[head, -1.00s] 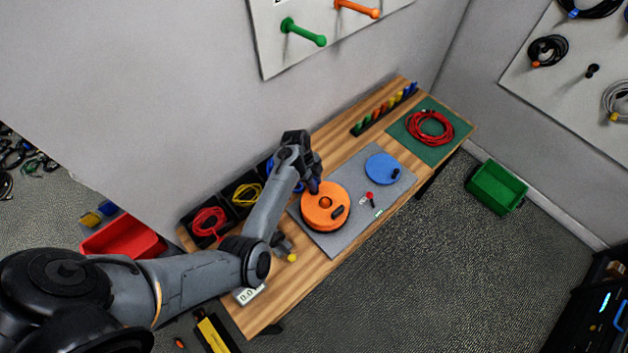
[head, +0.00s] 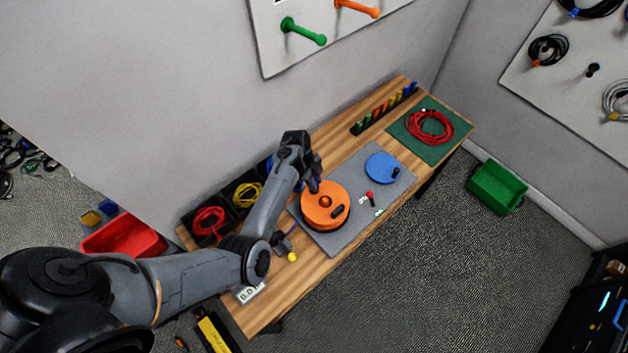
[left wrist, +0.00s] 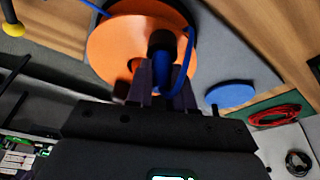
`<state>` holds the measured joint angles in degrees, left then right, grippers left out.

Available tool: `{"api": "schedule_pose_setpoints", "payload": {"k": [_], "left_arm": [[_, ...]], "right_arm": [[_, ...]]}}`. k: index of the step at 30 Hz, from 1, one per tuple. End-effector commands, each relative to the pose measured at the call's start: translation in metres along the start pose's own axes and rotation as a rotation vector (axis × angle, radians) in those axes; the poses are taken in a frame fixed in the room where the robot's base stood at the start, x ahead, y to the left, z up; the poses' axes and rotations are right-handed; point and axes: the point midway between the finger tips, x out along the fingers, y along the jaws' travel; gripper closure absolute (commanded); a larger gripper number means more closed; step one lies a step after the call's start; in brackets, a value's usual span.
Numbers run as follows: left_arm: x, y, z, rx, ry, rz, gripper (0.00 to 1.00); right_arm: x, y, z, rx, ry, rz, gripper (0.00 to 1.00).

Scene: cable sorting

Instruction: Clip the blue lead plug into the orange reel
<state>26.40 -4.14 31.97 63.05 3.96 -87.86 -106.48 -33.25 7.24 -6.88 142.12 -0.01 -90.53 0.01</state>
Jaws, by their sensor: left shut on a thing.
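The orange reel (head: 320,214) lies on the grey mat on the bench. It fills the upper part of the left wrist view (left wrist: 108,45). My left gripper (head: 314,186) is at the reel's back-left rim, pointing down. In the left wrist view its fingers (left wrist: 162,88) are shut on the blue lead plug (left wrist: 188,52), in front of the reel's face. The blue lead loops around near the reel's edge there. Whether the plug touches the reel is hidden by the fingers. My right gripper is not in view.
The blue disc (head: 380,166) lies on the grey mat (head: 345,240), near a small red-tipped item (head: 370,195). A red cable coil (head: 428,127) lies on a green mat (head: 455,133).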

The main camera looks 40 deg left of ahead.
Motion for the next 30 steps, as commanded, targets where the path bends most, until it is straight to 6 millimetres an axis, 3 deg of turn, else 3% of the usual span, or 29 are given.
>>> {"api": "schedule_pose_setpoints", "payload": {"k": [7,8,14,23,30], "left_arm": [[0.001,0.0,0.0,-0.001,-0.001,-0.001,1.0],[0.001,0.0,0.0,-0.001,-0.001,-0.001,0.77],[0.001,0.0,0.0,-0.001,-0.001,0.0,0.48],[-0.001,0.0,0.0,-0.001,0.0,0.0,0.48],[-0.023,-0.001,0.0,-0.001,-0.001,-0.004,0.48]], "right_arm": [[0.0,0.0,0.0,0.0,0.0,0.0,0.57],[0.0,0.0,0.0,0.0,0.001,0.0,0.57],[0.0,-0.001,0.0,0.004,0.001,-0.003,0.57],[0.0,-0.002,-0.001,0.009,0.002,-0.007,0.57],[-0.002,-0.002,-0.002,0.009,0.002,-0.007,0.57]]}}
